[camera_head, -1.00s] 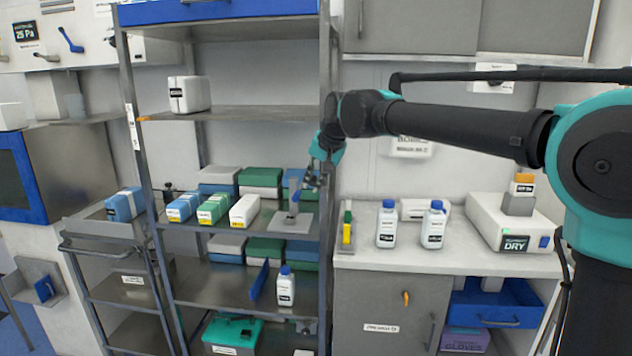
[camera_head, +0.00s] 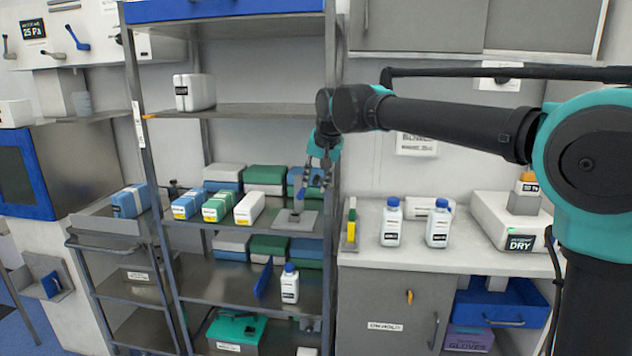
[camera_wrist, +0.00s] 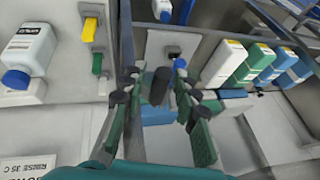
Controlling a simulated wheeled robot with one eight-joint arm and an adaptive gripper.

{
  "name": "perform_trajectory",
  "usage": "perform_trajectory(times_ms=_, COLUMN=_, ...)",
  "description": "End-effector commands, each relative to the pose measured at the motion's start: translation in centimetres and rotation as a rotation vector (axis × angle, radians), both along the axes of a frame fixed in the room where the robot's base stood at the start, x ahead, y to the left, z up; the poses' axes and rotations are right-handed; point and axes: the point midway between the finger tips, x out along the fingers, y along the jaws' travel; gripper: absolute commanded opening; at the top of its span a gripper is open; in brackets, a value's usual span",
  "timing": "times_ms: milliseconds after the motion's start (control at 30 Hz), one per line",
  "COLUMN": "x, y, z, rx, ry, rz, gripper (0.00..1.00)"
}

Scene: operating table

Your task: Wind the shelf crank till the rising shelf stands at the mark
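My gripper (camera_head: 316,180) points down over the right end of the middle shelf. In the wrist view its fingers (camera_wrist: 160,92) stand apart, with a dark cylinder (camera_wrist: 158,86) between them. Whether they touch it is unclear, and I cannot tell whether it is the crank. Below is a grey plate (camera_head: 297,221) with a dark spot on it; it also shows in the wrist view (camera_wrist: 158,42). The upper shelf (camera_head: 240,111), which looks like the rising shelf, carries a white box (camera_head: 196,92). An orange pointer (camera_head: 150,116) is at its left end, near a white strip (camera_head: 138,126) on the post.
Several small cartons (camera_head: 217,206) and stacked boxes stand left of the gripper. The rack's right post (camera_head: 331,230) is close by. White bottles (camera_head: 391,223) stand on the counter (camera_head: 450,262) to the right. A white bottle (camera_head: 290,285) stands one shelf below.

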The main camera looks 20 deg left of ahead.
Motion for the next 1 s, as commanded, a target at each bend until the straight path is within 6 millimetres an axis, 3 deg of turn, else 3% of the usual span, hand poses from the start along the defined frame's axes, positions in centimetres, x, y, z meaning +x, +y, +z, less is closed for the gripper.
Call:
perform_trajectory(times_ms=433, x=-0.3, y=-0.4, z=1.0, rx=0.000, ry=-0.001, rz=0.000, gripper=0.35)
perform_trajectory(times_ms=1000, x=-3.4, y=-3.5, z=9.8, rx=0.000, ry=-0.001, rz=0.000, gripper=0.35)
